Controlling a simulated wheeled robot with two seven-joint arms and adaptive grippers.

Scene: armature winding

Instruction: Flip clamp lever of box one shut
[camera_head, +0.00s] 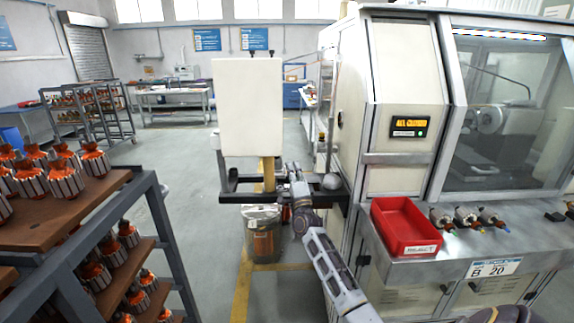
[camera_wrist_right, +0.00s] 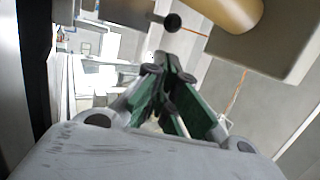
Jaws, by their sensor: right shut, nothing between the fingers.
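My right gripper (camera_head: 295,172) reaches forward in the head view, in front of the dark rail (camera_head: 235,198) under a white upright panel (camera_head: 248,105). In the right wrist view its green-sided fingers (camera_wrist_right: 168,88) are together and empty. A black ball knob (camera_wrist_right: 172,22) on a short rod shows just beyond the fingertips, apart from them; whether it belongs to the clamp lever I cannot tell. A tan cylinder (camera_wrist_right: 236,10) is beside it. A container with copper-coloured wire (camera_head: 263,240) stands on the floor below the rail. No box is clearly marked as box one. My left gripper is out of view.
The machine cabinet (camera_head: 405,90) stands close on the right, with a red tray (camera_head: 403,228) on its front ledge. A rack of armatures (camera_head: 75,225) fills the lower left.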

